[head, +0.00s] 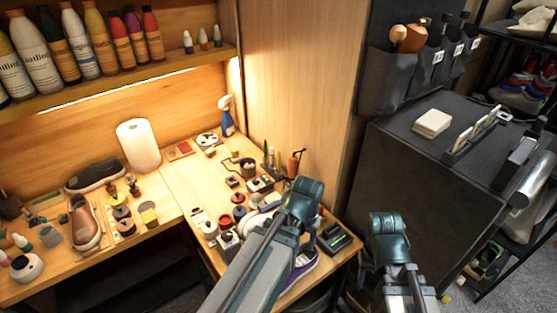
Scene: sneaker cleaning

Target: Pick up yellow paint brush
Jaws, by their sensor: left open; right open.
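I cannot pick out a yellow paint brush for certain. A pale round-headed tool (398,34) and an orange-brown tool (412,39) stick up from a dark wall pouch at top right. Thin upright items (268,157), too small to identify, stand at the back of the wooden table. My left arm crosses the table's right part, and my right arm stands right of the table's edge. I see teal joints and links on both arms. I make out no gripper fingers and nothing held.
The wooden table (180,176) holds jars, tins, shoes, a paper roll (139,145) and a blue spray bottle (227,117). Bottles line the shelf (120,80) above. A dark cabinet (400,165) stands at right with a white block (432,123) on top.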

